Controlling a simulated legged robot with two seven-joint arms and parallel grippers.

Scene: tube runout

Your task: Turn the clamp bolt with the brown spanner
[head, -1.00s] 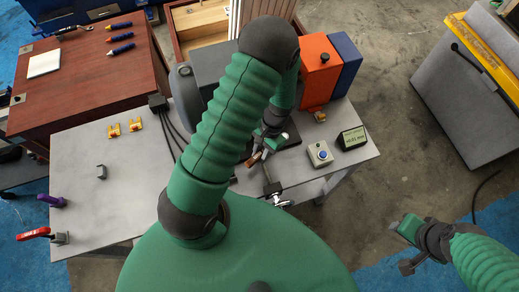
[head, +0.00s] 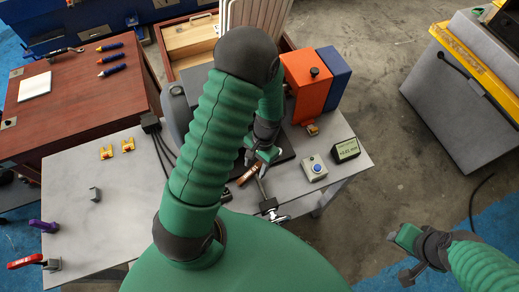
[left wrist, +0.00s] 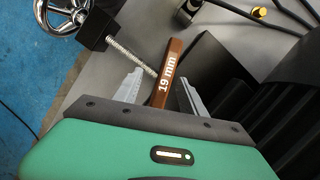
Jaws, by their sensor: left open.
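The brown spanner, marked 19 mm, lies in the left wrist view (left wrist: 168,75) with its handle between the two grey fingers of my left gripper (left wrist: 160,92). The fingers are apart, one on each side of it. In the head view the spanner (head: 247,176) shows just below my left gripper (head: 256,160), partly hidden by the arm. A threaded rod (left wrist: 130,55) runs from a black block beside the spanner; I cannot tell whether it is the clamp bolt. The spanner's far end is not clear. My right gripper (head: 404,252) is off the bench at right, its jaws unclear.
A chrome handwheel (left wrist: 68,12) is near the black block. A button box (head: 314,168) and a small display (head: 346,150) stand right of my left gripper. An orange box (head: 306,82) and a blue box (head: 336,75) are behind. The grey bench (head: 125,185) has free room at left.

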